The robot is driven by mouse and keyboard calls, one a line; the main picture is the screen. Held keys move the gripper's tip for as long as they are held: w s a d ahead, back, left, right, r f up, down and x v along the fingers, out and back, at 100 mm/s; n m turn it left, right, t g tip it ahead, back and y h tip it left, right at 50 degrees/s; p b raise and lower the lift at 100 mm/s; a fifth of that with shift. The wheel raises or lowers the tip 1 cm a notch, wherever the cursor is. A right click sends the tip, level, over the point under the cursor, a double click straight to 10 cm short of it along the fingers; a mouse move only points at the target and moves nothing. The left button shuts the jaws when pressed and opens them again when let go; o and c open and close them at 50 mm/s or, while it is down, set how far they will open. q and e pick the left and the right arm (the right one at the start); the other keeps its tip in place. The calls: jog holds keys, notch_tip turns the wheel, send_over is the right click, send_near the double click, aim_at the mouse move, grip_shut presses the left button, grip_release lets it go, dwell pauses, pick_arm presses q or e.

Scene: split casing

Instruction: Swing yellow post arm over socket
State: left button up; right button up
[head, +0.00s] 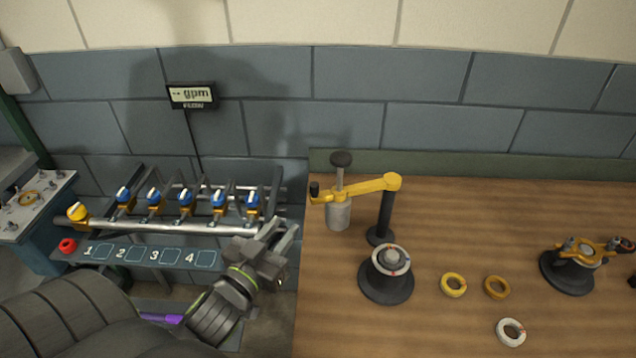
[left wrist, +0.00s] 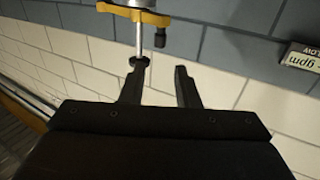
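The yellow post arm (head: 360,187) sits on top of a black upright post (head: 386,215) and points left. Its free end carries a vertical rod with a dark knob (head: 341,158) on top, a grey cylinder (head: 339,216) below and a small black handle (head: 314,188). The socket (head: 388,270), a black round base with a pale ring, stands in front of the post, to the right of the cylinder. My left gripper (head: 290,232) is open and empty, left of the arm's end. In the left wrist view the yellow arm (left wrist: 135,14) and knob (left wrist: 138,62) appear beyond the open fingers (left wrist: 160,82).
A yellow ring (head: 453,285), an ochre ring (head: 496,288) and a white ring (head: 511,332) lie on the wooden table (head: 440,225). A black-based fixture (head: 567,272) with a yellow top stands at right. A valve rack (head: 165,224) with blue knobs is at left.

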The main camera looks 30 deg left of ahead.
aim_at(312, 191)
pick_arm(q)
jog(key=w+p, duration=0.1)
jog(key=w, duration=0.4)
jog(key=w+a+p, duration=0.1)
jog(key=w+p, duration=0.1)
jog(key=w, duration=0.3)
jog(key=w+p, duration=0.1)
jog(key=w, duration=0.4)
jog(key=shift+w+a+p, duration=0.3)
jog(key=shift+w+a, duration=0.05)
jog(key=shift+a, duration=0.05)
jog(key=shift+c, duration=0.3)
grip_shut()
